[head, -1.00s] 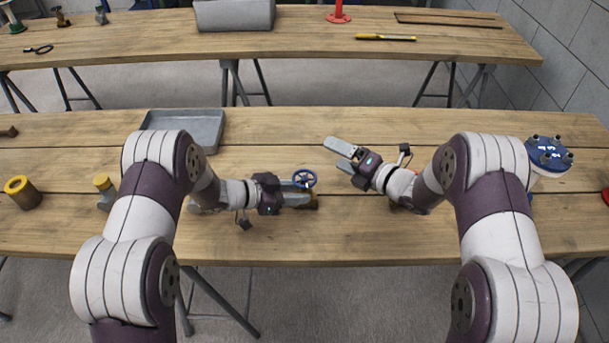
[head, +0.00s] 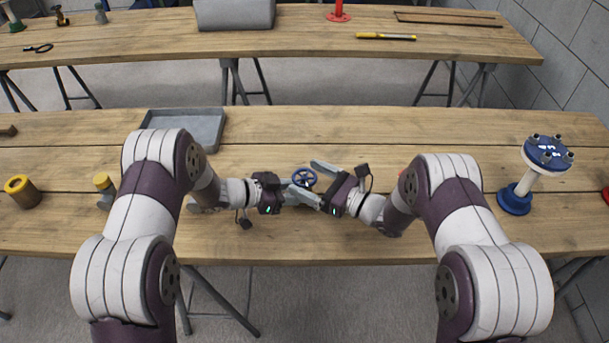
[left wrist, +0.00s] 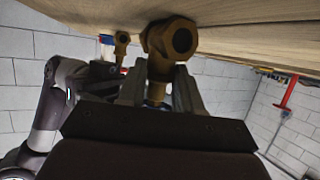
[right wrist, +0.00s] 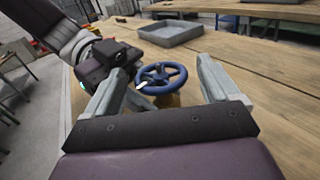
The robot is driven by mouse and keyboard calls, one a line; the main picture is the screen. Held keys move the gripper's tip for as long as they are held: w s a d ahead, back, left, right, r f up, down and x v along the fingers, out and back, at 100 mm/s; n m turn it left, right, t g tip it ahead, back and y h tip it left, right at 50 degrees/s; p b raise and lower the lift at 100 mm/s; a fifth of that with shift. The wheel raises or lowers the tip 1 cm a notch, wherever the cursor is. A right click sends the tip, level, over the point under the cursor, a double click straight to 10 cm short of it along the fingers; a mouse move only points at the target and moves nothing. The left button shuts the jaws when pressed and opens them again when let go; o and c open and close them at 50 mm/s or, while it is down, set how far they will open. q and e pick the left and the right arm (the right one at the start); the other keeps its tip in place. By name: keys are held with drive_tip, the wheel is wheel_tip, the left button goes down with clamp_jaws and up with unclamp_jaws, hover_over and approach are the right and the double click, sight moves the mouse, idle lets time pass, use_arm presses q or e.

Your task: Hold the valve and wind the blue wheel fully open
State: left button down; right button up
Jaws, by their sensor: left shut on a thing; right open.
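The brass valve (left wrist: 168,45) shows in the left wrist view with its round port facing the camera. My left gripper (head: 298,192) is shut on the valve's body, seen from below between its two fingers in the left wrist view. The blue wheel (head: 304,178) sits on top of the valve, above the left fingers. My right gripper (right wrist: 160,70) is open, its fingers on either side of the blue wheel, which also shows in the right wrist view (right wrist: 162,77). I cannot tell whether either finger touches the rim. In the head view the valve body is mostly hidden by the grippers.
A grey tray (head: 200,127) stands behind my left arm. A blue-flanged white stand (head: 535,180) is at the right. The table (head: 330,130) behind the wheel is clear.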

drive_tip(key=shift+x, duration=0.9)
drive_tip(key=c, duration=1)
drive_tip(key=shift+n+g+y, duration=1.1)
drive_tip(key=shift+n+g, duration=0.5)
drive_tip(key=shift+g, duration=0.7)
drive_tip(key=shift+c, duration=0.2)
drive_tip(key=o, duration=1)
drive_tip(key=shift+o, duration=0.2)
drive_tip(key=v, duration=1.2)
